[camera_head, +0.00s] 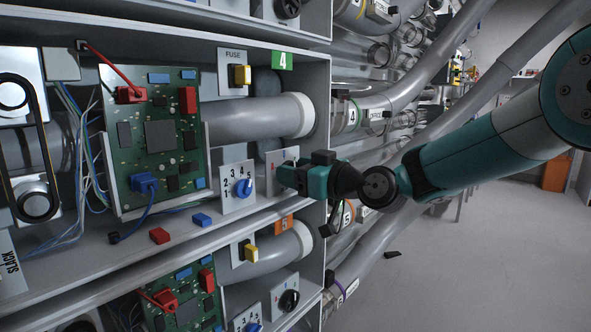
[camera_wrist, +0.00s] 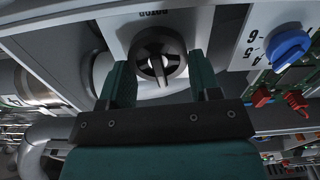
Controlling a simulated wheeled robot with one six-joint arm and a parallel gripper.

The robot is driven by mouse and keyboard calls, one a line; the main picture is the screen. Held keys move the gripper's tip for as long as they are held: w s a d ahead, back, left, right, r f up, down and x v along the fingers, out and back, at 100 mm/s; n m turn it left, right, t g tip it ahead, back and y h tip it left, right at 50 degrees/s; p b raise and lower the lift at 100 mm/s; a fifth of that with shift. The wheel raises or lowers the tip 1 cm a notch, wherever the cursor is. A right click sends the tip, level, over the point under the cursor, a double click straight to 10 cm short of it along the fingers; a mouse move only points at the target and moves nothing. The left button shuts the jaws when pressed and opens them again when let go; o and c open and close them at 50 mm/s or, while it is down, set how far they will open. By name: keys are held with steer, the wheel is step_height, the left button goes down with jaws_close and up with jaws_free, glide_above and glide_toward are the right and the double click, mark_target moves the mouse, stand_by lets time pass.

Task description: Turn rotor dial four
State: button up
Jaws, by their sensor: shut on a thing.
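Rotor dial four (camera_wrist: 160,56) is a round black knob with a white pointer bar, on a white plate marked "ROTOR". In the wrist view it sits between the two green fingers of my gripper (camera_wrist: 158,72), which is shut on it. In the head view my gripper (camera_head: 286,176) reaches in from the right to the pale plate (camera_head: 277,158) in the bay under the green "4" sign (camera_head: 282,61). The gripper hides the dial there.
A blue numbered dial (camera_head: 243,187) is left of the gripper; it also shows in the wrist view (camera_wrist: 288,47). A green circuit board (camera_head: 165,135) and grey tube (camera_head: 245,119) fill the bay. Below, bay five has a similar black dial (camera_head: 289,300). Floor at right is open.

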steer(key=shift+w+d+f+m+p, duration=0.15)
steer(key=shift+m+p, duration=0.95)
steer(key=shift+m, duration=1.05)
steer(key=shift+w+d+m+p, duration=0.15)
steer(key=shift+m+p, duration=1)
steer(key=shift+m, duration=1.05)
steer(key=shift+w+d+f+m+p, duration=0.15)
steer(key=shift+m+p, duration=0.95)
steer(key=shift+m, duration=1.05)
steer(key=shift+r, duration=0.1)
steer(key=o, duration=0.6)
steer(key=shift+c, duration=0.2)
steer(key=shift+a, duration=0.1)
steer(key=shift+s, duration=0.1)
steer(key=b+v, duration=0.2)
steer(key=v, duration=1.5)
